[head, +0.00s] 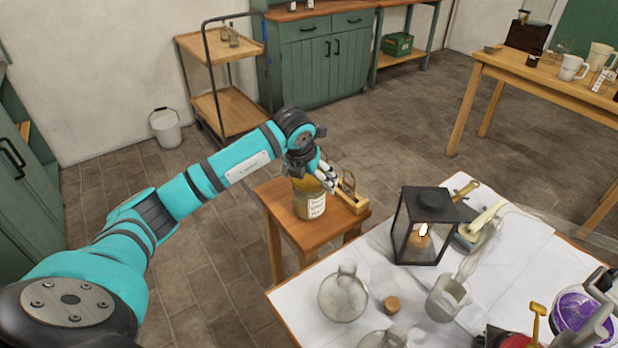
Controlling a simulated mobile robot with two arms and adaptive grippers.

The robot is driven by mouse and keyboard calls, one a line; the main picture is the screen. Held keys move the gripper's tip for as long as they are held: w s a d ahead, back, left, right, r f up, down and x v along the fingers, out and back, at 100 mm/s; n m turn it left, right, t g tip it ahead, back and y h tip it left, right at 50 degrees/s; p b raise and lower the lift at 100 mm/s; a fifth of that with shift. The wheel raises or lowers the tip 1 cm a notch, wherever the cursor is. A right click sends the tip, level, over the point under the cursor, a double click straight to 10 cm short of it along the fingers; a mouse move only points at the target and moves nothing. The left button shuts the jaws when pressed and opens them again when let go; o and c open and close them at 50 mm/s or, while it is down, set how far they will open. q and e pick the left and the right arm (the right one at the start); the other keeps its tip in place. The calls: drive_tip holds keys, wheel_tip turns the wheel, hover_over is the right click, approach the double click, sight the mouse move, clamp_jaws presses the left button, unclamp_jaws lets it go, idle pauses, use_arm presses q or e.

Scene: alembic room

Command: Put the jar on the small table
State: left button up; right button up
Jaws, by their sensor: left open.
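The jar (309,204), amber glass with a pale printed label, stands upright on the small wooden table (284,222). My left arm reaches in from the left, and my left gripper (327,180) is open at the jar's upper right. The gripper and wrist hide part of the jar's top. I cannot tell whether the fingers touch the jar. My right gripper is not in view.
A brass-coloured object (352,196) lies at the small table's right side. The cloth-covered table (300,300) in front holds a black lantern (424,226), a round flask (343,296), a beaker (446,298) and a cork (392,305). Floor left of the small table is clear.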

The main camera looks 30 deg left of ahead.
use_arm(q)
drive_tip(key=shift+r, duration=0.2)
drive_tip(key=shift+s+r, duration=0.1)
drive_tip(key=shift+r, duration=0.15)
drive_tip(key=v, duration=1.1)
drive_tip(key=shift+r+b, duration=0.2)
drive_tip(key=shift+b, duration=0.2)
drive_tip(key=shift+d+f, duration=0.1)
